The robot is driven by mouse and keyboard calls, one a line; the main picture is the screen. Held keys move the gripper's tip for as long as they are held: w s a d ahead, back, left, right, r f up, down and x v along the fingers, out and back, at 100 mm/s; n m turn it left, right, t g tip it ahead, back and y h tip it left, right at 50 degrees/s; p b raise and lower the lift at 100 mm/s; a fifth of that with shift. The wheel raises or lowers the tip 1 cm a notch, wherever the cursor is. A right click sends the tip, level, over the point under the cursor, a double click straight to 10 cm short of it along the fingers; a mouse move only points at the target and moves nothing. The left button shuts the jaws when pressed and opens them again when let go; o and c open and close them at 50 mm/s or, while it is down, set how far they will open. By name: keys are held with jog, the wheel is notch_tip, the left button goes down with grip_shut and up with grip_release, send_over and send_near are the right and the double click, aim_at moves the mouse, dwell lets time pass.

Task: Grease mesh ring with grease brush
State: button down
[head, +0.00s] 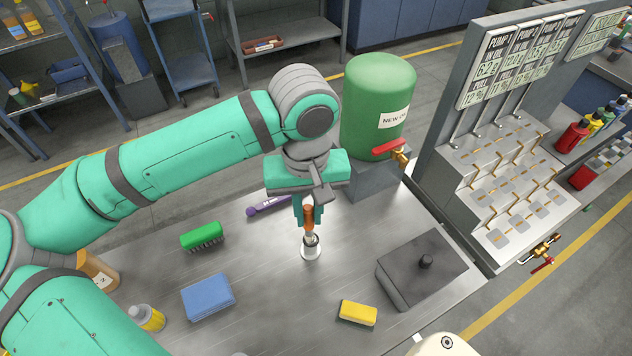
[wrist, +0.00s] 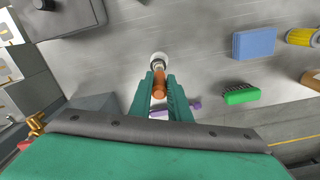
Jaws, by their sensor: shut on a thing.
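My gripper (head: 308,222) points down over the middle of the metal table, shut on the orange handle of the grease brush (head: 308,214). The handle also shows between the fingers in the wrist view (wrist: 159,84). The brush stands about upright, its lower end at a small whitish round piece (head: 311,252) on the table, also seen in the wrist view (wrist: 160,57). The bristles are not clear, and I cannot tell whether this piece is a grease pot or the mesh ring. A yellow cylinder with a grey end (head: 147,318) lies at the front left.
On the table (head: 270,310) are a green scrub brush (head: 202,236), a purple marker (head: 268,206), a blue cloth (head: 208,297), a yellow sponge (head: 358,312) and a dark lidded block (head: 422,270). A green tank (head: 378,100) with a red-handled tap stands behind. A stepped pump rack (head: 510,180) is at right.

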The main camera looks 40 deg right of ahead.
jog(key=shift+w+d, duration=0.15)
jog(key=shift+d, duration=0.3)
